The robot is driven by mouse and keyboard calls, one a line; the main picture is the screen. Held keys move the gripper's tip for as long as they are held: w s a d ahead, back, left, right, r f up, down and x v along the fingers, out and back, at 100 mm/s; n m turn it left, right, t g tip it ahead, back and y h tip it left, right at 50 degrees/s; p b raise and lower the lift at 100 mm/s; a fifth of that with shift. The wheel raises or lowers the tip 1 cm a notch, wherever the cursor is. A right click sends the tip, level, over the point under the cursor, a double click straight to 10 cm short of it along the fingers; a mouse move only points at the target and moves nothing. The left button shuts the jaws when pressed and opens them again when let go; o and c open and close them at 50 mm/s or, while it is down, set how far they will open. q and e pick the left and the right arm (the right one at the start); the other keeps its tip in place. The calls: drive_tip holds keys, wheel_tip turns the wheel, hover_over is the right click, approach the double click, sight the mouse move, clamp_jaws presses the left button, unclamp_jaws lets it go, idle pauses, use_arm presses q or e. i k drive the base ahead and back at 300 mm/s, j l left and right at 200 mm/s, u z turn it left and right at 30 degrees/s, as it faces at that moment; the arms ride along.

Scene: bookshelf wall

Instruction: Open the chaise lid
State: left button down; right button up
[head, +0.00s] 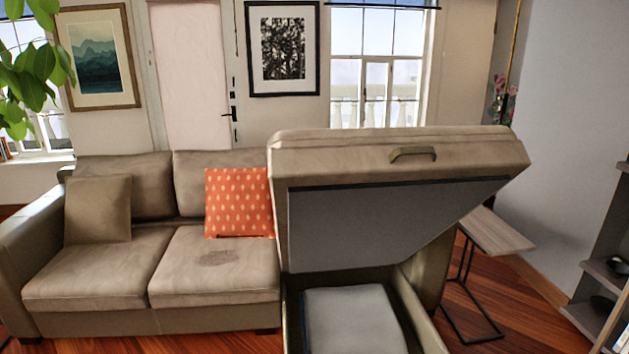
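The chaise lid (390,214) is raised and tilted up, its front edge high and its grey underside facing me. A handle (413,154) sits on the lid's front edge. Below it, the chaise's storage box (428,322) is open, with a folded pale grey item (350,318) inside. Neither of my grippers shows in the head view, and nothing is seen touching the lid or handle.
The beige sofa (95,267) with an orange patterned cushion (239,203) and a beige cushion (98,209) joins the chaise on the left. A side table (497,232) stands right of it. Shelves (606,274) edge the far right. Wooden floor shows between.

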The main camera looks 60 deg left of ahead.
sight(337, 207)
drive_tip(key=k+j, duration=0.25)
drive_tip(key=j, duration=0.15)
drive_tip(key=k+j, duration=0.2)
drive_tip(key=j, duration=0.2)
drive_tip(key=k+j, duration=0.25)
drive_tip(key=j, duration=0.2)
drive_tip(key=k+j, duration=0.2)
drive_tip(key=j, duration=0.2)
